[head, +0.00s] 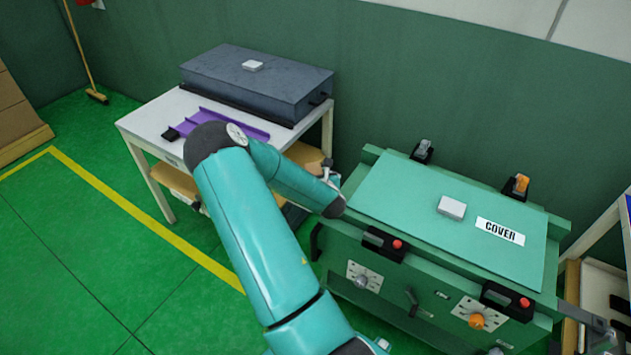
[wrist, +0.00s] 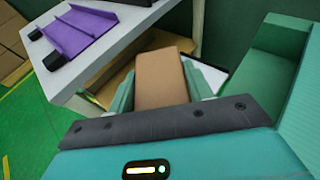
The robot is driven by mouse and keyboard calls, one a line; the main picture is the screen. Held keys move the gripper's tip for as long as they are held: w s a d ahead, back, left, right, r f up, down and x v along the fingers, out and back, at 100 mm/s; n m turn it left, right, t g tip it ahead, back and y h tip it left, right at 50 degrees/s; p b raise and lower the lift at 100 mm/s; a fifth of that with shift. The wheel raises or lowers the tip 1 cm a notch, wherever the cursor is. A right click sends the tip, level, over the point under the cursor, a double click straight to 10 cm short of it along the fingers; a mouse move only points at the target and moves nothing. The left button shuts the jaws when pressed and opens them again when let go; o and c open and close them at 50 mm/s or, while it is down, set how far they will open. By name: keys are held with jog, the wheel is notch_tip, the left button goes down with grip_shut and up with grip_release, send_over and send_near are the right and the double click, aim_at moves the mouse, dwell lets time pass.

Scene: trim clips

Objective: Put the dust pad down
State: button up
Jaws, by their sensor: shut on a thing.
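In the wrist view my gripper (wrist: 158,72) is shut on a plain brown block, the likely dust pad (wrist: 163,78), with one green finger on each side of it. The pad is held clear in front of the wrist, and its far end points away from me. Its underside is hidden. In the head view my arm covers most of the gripper, and I cannot make out the held pad clearly there.
A white table (head: 151,117) carries a grey case (head: 255,84) and a purple tray (head: 224,122); a wooden shelf sits below. Right of it stands a green machine with a flat lid (head: 400,195) marked COVER, with clamps and knobs. Open green floor (head: 90,235) lies at left.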

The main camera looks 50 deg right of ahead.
jog(key=shift+d+f, duration=0.15)
jog(key=shift+f, duration=1.55)
jog(key=shift+f, duration=0.1)
jog(key=o, duration=1.4)
jog(key=shift+c, duration=0.2)
